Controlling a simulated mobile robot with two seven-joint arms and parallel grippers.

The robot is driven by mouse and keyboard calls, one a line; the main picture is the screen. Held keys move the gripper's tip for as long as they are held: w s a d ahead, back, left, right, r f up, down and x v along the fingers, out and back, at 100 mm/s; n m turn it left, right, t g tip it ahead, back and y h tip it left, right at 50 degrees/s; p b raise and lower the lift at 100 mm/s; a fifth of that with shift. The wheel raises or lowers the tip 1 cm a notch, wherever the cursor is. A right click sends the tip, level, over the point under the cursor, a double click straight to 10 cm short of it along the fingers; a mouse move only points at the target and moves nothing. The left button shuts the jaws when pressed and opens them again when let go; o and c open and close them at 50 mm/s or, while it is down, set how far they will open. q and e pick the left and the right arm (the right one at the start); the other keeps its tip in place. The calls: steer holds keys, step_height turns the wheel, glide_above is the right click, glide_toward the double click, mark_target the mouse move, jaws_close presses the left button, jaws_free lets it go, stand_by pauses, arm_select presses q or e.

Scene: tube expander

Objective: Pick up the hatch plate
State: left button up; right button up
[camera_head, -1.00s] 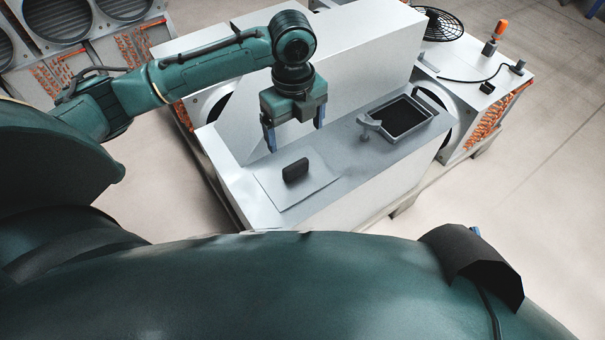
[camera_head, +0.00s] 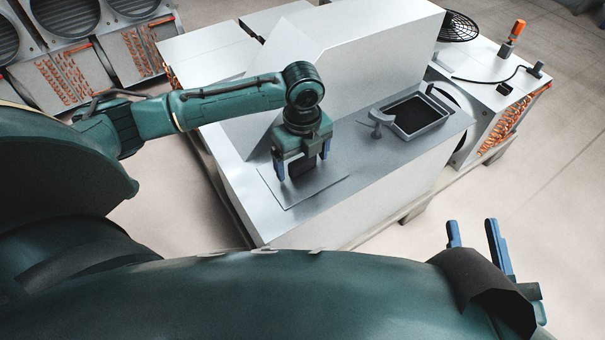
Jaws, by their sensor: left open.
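The hatch plate (camera_head: 319,187) is a thin grey square lying flat on the light grey machine top. Its black block handle (camera_head: 300,168) stands up from the middle and is partly hidden by my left gripper. My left gripper (camera_head: 302,163) points down over the handle. Its blue fingers are apart, one to each side of the handle in this view; I cannot tell whether they touch it. My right gripper (camera_head: 472,226) shows at the lower right, away from the machine, with its two blue fingers apart and nothing between them.
A dark rectangular opening with a raised rim (camera_head: 449,116) lies to the right of the plate, with a small grey clamp-like part (camera_head: 377,119) beside it. A tall grey housing (camera_head: 375,50) rises behind. A round black grille (camera_head: 458,26) and an orange-handled tool (camera_head: 516,31) are at the back right.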

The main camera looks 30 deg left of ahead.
mark_target(303, 158)
arm_select(q)
steer(key=shift+f, duration=0.15)
steer(key=c, duration=1.3)
steer(key=shift+o, duration=0.2)
